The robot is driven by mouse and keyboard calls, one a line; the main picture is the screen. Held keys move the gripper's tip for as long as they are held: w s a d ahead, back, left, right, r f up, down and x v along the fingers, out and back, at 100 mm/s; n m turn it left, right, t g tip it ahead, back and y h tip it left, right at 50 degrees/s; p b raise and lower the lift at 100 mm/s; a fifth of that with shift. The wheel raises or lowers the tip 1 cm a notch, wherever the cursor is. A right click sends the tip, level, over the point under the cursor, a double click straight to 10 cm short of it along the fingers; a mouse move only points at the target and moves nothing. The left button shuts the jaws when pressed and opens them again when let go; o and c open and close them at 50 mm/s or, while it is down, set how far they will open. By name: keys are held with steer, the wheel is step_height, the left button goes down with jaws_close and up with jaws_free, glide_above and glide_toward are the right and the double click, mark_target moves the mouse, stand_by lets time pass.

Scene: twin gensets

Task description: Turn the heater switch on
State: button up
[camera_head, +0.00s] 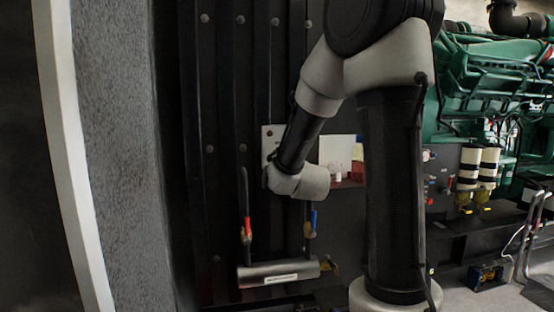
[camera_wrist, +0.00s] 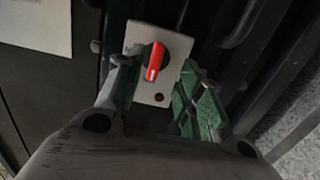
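The heater switch (camera_wrist: 154,62) is a red rotary knob with a white mark on a pale plate (camera_wrist: 138,38), in the wrist view. A small dark reddish round spot (camera_wrist: 159,97) sits on the plate below the knob. My gripper (camera_wrist: 161,62) is open, with green-padded fingers on either side of the knob. I see a gap between each finger and the knob; whether the fingertips touch the plate I cannot tell. In the head view a pale plate (camera_head: 268,142), probably the same one, shows partly behind my arm.
The plate is on a dark ribbed panel (camera_head: 225,120). A white sheet (camera_head: 337,150) is to the right. A green genset (camera_head: 490,90) stands far right, a grey wall (camera_head: 120,150) left.

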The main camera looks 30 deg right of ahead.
steer(key=w+d+r, duration=0.1)
steer(key=w+d, duration=0.1)
steer(key=w, duration=0.5)
steer(key=shift+w+d+r+t+h, duration=0.25)
steer(key=shift+w+t+h, duration=0.05)
steer(key=shift+t, duration=0.1)
jaws_close()
